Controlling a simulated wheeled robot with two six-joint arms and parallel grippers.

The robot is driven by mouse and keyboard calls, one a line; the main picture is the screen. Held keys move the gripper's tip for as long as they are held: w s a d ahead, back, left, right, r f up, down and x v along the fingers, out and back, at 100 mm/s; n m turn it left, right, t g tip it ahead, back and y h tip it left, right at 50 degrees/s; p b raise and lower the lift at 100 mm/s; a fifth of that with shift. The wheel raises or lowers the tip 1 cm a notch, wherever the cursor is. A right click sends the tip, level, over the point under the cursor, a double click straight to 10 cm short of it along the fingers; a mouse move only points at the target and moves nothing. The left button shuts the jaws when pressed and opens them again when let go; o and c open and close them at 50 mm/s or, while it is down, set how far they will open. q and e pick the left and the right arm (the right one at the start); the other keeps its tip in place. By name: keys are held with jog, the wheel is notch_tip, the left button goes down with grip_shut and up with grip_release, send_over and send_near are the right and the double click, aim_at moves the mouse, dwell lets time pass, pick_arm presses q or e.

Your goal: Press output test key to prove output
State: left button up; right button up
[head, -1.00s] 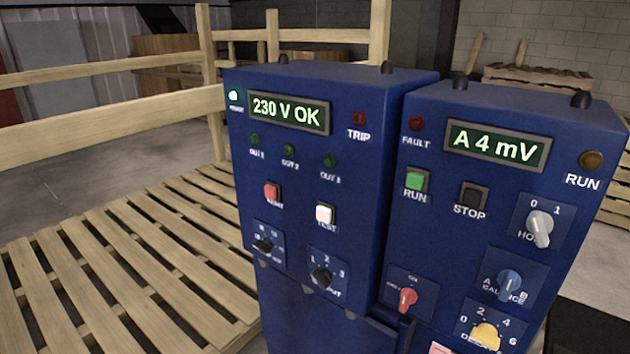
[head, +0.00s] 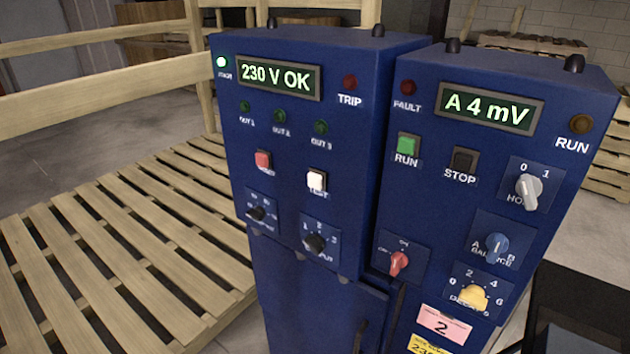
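The white test key (head: 317,180) sits on the front of the left blue cabinet (head: 352,120), above an output selector knob (head: 314,243). The display (head: 279,77) above reads "230 V OK". The OUT 1 (head: 245,106), OUT 2 (head: 279,115) and OUT 3 (head: 320,127) lamps are dark green and look unlit. The power lamp (head: 222,62) is bright. The TRIP lamp (head: 350,82) is dark red. A red key (head: 263,160) sits left of the test key. Neither of my grippers shows in the head view.
The right cabinet (head: 420,210) shows "A 4 mV" on its display (head: 490,108), with a green RUN button (head: 408,145), a STOP button (head: 464,160) and several knobs. Wooden pallets (head: 120,255) lie at the left. A dark object fills the lower right corner.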

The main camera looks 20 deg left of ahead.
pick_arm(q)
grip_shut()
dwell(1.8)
